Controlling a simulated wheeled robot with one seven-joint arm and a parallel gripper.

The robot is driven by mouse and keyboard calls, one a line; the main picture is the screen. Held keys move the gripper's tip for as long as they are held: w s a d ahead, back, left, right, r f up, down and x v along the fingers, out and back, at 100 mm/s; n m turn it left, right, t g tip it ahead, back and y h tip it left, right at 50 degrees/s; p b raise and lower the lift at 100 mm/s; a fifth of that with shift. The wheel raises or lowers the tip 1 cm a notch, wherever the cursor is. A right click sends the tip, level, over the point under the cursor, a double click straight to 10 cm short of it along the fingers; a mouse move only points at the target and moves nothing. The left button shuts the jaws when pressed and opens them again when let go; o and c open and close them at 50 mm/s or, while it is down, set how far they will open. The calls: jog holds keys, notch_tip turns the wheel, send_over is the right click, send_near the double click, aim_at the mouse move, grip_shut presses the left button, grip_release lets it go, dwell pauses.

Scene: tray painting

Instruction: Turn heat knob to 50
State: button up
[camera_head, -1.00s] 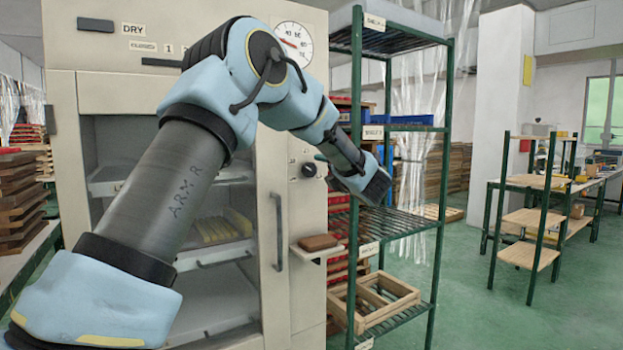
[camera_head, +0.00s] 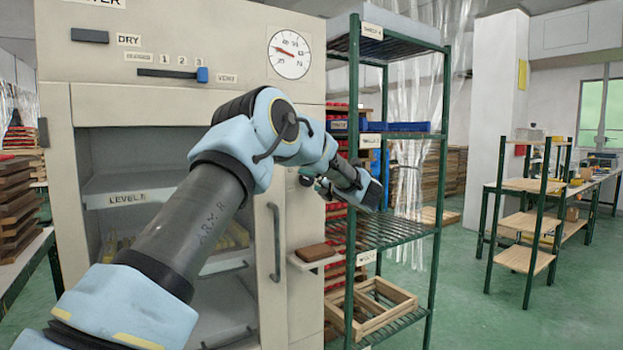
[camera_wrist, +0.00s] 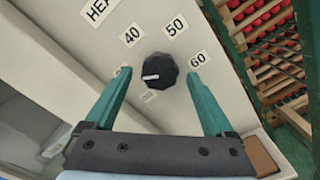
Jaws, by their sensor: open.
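The heat knob (camera_wrist: 160,70) is black and faceted, on a cream panel in the wrist view. Its white mark points left, toward a label mostly hidden by my left fingertip. The labels 40 (camera_wrist: 131,35), 50 (camera_wrist: 176,25) and 60 (camera_wrist: 197,60) run around its upper and right side. My gripper (camera_wrist: 159,74) is open, with one green finger on each side of the knob and visible gaps between. In the head view my gripper (camera_head: 321,184) is small beside the cabinet's right front, and my arm partly hides the knob area.
The cabinet (camera_head: 55,130) has a vertical door handle (camera_head: 275,240), a round dial (camera_head: 290,54) and a blue-ended slider (camera_head: 202,75). A brown block (camera_head: 316,252) lies on a small ledge below the knob. A green shelf rack (camera_head: 440,170) stands close on the right. Open floor lies beyond.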

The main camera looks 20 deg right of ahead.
jog(key=shift+w+a, duration=0.1)
jog(key=shift+w, duration=0.2)
jog(key=shift+c, duration=0.3)
jog(key=c, duration=1.3)
